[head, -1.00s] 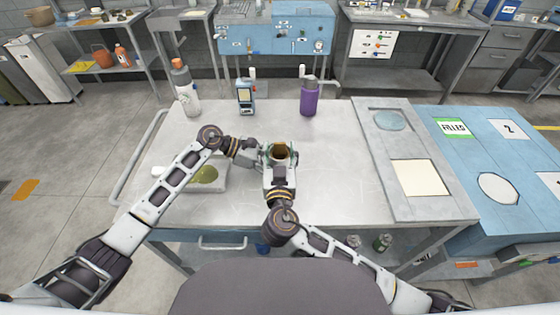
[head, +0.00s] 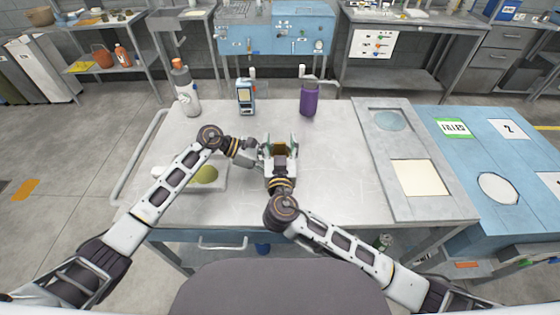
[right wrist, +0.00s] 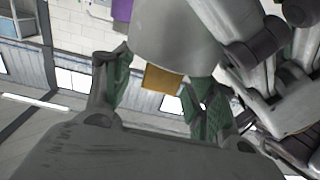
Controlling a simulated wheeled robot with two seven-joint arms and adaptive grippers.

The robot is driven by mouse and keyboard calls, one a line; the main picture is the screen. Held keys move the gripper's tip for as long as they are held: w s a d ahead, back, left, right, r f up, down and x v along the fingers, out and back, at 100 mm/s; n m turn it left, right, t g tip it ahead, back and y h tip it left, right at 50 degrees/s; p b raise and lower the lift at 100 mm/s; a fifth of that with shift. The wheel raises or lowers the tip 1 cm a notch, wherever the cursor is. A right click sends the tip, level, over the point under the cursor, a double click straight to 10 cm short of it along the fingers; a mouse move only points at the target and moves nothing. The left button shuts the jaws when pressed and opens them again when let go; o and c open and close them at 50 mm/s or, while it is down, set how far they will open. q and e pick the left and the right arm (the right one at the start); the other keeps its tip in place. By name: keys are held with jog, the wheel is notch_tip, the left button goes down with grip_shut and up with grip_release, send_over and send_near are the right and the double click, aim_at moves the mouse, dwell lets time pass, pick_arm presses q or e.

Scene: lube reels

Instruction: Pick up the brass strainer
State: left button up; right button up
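The brass strainer shows as a small brass-coloured piece (head: 280,149) between the fingers of my right gripper (head: 280,146) over the middle of the table. In the right wrist view this brass piece (right wrist: 162,79) sits at the edge of a grey rounded vessel (right wrist: 176,35). Two green-padded right fingers (right wrist: 160,90) stand on either side of it, with a gap at the left pad. My left gripper (head: 252,155) is just left of the right one. In the right wrist view it (right wrist: 275,40) is beside the vessel; whether it grips it is unclear.
A pale tray with a yellow-green pad (head: 205,175) lies under my left forearm. A grey panel (head: 410,135) lies at right. The table (head: 330,170) right of the grippers is clear.

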grip_shut()
jog(key=shift+r, duration=0.1)
dwell(0.3)
notch_tip(320, 180, up, 18)
dwell(0.8)
pick_arm(q)
jog(key=o, duration=0.9)
